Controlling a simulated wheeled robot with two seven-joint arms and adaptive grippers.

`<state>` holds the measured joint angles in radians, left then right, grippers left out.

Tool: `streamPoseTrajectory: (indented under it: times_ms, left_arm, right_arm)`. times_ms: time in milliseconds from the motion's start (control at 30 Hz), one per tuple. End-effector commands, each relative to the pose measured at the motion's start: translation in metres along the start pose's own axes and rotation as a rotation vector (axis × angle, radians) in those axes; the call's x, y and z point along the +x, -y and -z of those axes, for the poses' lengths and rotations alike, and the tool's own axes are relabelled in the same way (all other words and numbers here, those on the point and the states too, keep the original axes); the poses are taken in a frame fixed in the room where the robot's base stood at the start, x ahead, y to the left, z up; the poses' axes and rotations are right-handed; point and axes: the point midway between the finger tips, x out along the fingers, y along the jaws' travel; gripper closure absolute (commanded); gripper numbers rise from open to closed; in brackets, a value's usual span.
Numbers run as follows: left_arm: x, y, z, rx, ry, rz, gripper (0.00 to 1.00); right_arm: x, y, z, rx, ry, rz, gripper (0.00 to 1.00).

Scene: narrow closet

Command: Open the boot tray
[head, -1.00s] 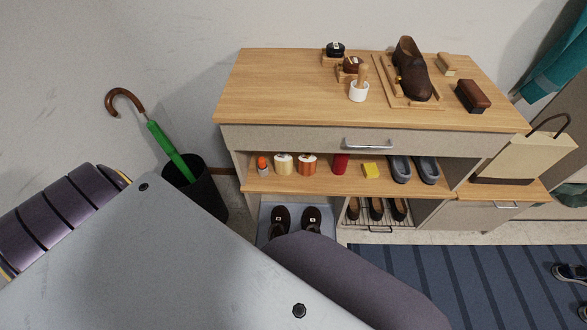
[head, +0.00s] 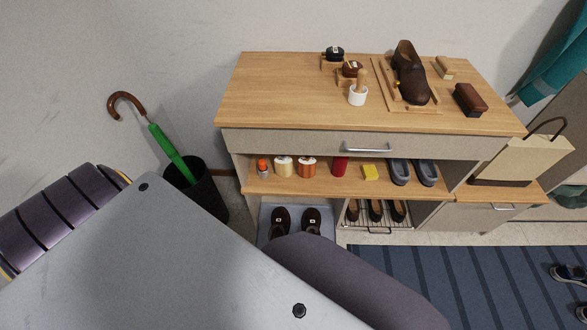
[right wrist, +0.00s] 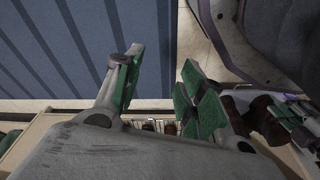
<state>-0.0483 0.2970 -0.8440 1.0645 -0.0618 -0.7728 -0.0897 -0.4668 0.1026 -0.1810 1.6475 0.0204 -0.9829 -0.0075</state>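A pale blue-grey tray (head: 265,222) holds a pair of dark shoes (head: 296,221) in the low left bay of the wooden shoe cabinet. I cannot tell for certain which is the boot tray. My arm hides the front of the blue-grey tray. In the right wrist view my right gripper (right wrist: 160,62) has its green-padded fingers apart, with nothing between them. The slatted rack (right wrist: 166,128) shows beyond it, apart from the fingers. My left gripper is out of view.
The cabinet top (head: 285,90) bears a brown shoe (head: 409,75), brushes and polish. A drawer handle (head: 367,148) is below it. A green umbrella (head: 168,145) leans in a black bin (head: 205,187) at left. The striped blue rug (head: 450,285) is mostly clear.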

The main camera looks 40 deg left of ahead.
Motion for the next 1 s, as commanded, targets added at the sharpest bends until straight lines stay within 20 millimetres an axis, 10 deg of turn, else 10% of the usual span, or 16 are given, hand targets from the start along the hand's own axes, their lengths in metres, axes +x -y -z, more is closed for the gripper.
streamPoseTrajectory:
  times_ms: [1000]
  left_arm:
    - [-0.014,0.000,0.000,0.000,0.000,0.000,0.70]
  right_arm:
    - [0.034,-0.013,-0.018,0.002,-0.021,-0.020,0.60]
